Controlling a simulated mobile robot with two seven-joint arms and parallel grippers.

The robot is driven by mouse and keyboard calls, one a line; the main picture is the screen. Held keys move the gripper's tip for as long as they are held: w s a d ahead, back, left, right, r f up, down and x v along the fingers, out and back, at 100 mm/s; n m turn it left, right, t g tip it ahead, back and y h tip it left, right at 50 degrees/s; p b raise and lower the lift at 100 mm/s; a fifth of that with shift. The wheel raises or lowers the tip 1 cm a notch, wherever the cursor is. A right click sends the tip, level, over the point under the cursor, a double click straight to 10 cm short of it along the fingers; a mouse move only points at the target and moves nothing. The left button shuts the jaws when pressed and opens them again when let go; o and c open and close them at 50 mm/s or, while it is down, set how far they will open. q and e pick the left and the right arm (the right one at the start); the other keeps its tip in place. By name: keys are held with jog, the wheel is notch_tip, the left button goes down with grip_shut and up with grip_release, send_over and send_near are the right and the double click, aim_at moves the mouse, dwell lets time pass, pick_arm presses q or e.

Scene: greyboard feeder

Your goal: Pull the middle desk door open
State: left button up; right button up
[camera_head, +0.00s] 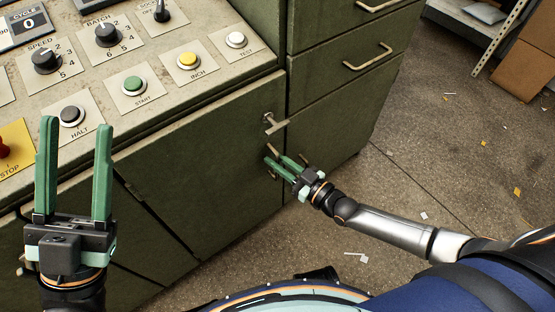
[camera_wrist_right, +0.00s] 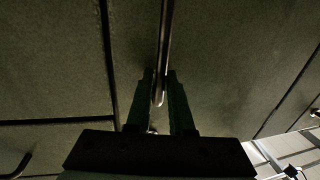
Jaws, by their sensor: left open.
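The middle desk door (camera_head: 200,150) is a dark green panel below the button panel, and it looks flush with the desk front. A metal handle (camera_head: 272,122) shows near its upper right edge. My right gripper (camera_head: 273,164) is at the right side of this door, just below the visible handle part. In the right wrist view a thin handle bar (camera_wrist_right: 166,45) runs down between the fingers (camera_wrist_right: 161,88); whether they press on it is unclear. My left gripper (camera_head: 75,145) is open and empty, raised in front of the desk's left part.
The control panel holds a green button (camera_head: 133,84), a yellow button (camera_head: 187,60) and several knobs. Drawers with a bar handle (camera_head: 368,57) stand to the right. The concrete floor (camera_head: 450,150) has scattered scraps. Cardboard boxes (camera_head: 525,68) stand at the upper right.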

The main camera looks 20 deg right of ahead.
grip_shut()
dwell(1.0)
